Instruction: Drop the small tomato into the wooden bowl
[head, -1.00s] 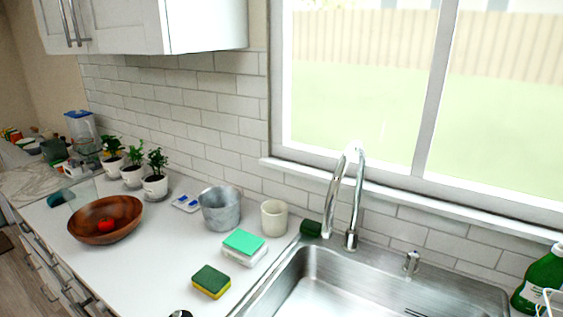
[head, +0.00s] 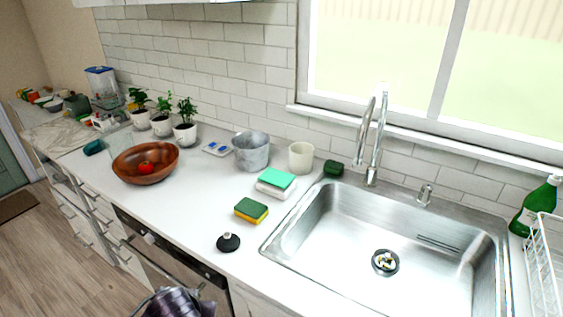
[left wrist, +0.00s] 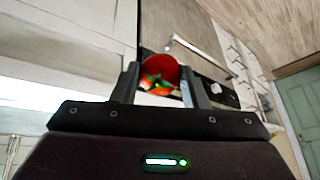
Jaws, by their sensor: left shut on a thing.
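In the left wrist view my left gripper (left wrist: 160,84) is shut on a small red tomato (left wrist: 160,69) with a green stem, held between the two fingers. The wooden bowl (head: 128,171) stands on the white counter at the left in the head view. Another red tomato (head: 146,168) lies in it. The bowl does not show clearly in the left wrist view. A dark part of my arm shows at the bottom edge of the head view, well right of and nearer than the bowl; its fingers are out of that picture. My right gripper is not in view.
Potted plants (head: 185,133) stand behind the bowl. A metal pot (head: 252,152), a cream cup (head: 301,158), sponges (head: 251,210) and a black stopper (head: 228,243) are on the counter toward the sink (head: 335,219).

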